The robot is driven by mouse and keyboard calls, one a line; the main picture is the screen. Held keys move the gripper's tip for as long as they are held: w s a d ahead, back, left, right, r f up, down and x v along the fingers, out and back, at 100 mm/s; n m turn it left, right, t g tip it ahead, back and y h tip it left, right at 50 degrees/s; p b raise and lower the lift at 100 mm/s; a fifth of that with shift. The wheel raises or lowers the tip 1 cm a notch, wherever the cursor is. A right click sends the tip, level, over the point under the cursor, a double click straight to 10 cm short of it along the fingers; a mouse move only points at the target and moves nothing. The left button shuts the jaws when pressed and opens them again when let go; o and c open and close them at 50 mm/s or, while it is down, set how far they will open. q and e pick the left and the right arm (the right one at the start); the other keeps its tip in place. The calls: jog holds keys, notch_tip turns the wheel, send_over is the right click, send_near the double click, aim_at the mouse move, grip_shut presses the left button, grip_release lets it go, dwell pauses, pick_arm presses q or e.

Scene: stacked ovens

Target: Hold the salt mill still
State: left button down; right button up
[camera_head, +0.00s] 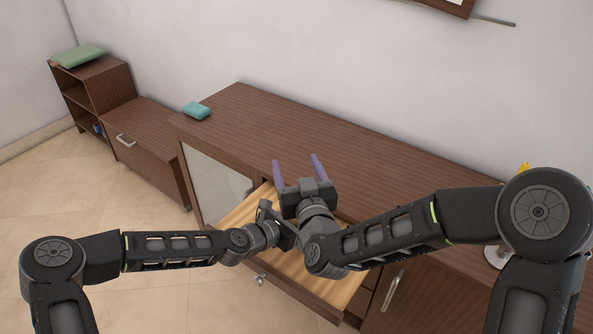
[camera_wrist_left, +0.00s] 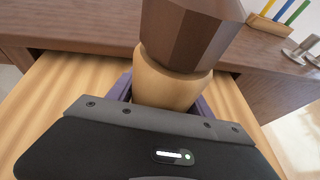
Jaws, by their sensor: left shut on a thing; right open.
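The salt mill (camera_wrist_left: 190,42), with a dark brown faceted top and a pale wooden lower part, fills the upper middle of the left wrist view. My left gripper (camera_wrist_left: 165,92) is shut on its pale part, with a purple finger on either side. The mill is over the pale floor of an open drawer; its base is hidden. In the head view I cannot make out the mill, and my left gripper is mostly hidden among the wrists. My right gripper (camera_head: 297,165) is open and empty above the cabinet's front edge, its purple fingers pointing away from me.
The open drawer (camera_head: 240,212) sticks out of the long brown cabinet (camera_head: 250,110). A teal object (camera_head: 196,110) lies at its left end. A lower cabinet (camera_head: 145,130) and a shelf (camera_head: 95,85) stand farther left. Most of the cabinet top is clear.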

jog(key=shift+d, duration=0.15)
jog(key=w+d+r+g+h, duration=0.1)
jog(key=w+d+r+g, duration=0.15)
jog(key=w+d, duration=0.8)
jog(key=s+a+f+n+g+y, duration=0.1)
jog(key=s+n+g+y, duration=0.1)
jog(key=s+n+g, duration=0.3)
jog(key=s+a+f+n+g+y, duration=0.1)
jog(key=s+f+n+g+y, duration=0.1)
jog(key=s+n+g, duration=0.3)
jog(key=s+g+y, duration=0.1)
jog(key=s, duration=0.3)
jog(key=shift+a+f+n, duration=0.25)
jog(key=shift+a+n, duration=0.15)
jog(key=shift+w+g, duration=0.1)
jog(key=shift+g, duration=0.15)
jog(key=x, duration=1.2)
jog(key=shift+a, duration=0.1)
